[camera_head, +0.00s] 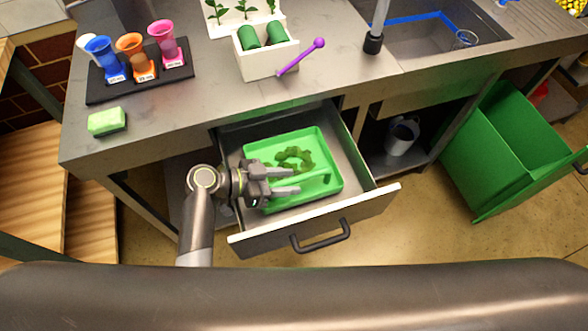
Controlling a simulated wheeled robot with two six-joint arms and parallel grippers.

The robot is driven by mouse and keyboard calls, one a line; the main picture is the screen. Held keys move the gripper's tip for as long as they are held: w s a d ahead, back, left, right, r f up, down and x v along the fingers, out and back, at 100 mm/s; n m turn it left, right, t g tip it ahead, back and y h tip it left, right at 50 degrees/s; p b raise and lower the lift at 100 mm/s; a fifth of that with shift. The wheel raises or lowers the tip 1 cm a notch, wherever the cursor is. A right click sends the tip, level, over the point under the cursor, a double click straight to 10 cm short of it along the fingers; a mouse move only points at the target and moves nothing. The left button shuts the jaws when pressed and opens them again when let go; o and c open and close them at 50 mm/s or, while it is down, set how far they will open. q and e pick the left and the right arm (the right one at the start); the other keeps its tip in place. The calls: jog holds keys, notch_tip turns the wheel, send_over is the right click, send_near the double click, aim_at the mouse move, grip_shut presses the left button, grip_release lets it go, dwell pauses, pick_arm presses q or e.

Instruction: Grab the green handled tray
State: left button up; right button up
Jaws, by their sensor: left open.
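The green tray (333,158) lies inside the open drawer (361,205) below the counter. It holds a dark green leafy clump, and a light green bar that looks like its handle (313,179) crosses its near right part. My left gripper (299,181) reaches in from the left over the tray, its two fingers pointing right. The fingers are open and their tips are close to the left end of the bar; I cannot tell if they touch it. My right gripper is not in view.
The drawer front with its dark handle (322,237) stands out toward me. A green bin (507,150) is at the right. On the counter (205,90) are a dark rack of colored cups (137,68), a green sponge (107,121), a white box (268,62) and a purple stick (301,57).

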pick_arm(q)
grip_shut()
dwell(0.6)
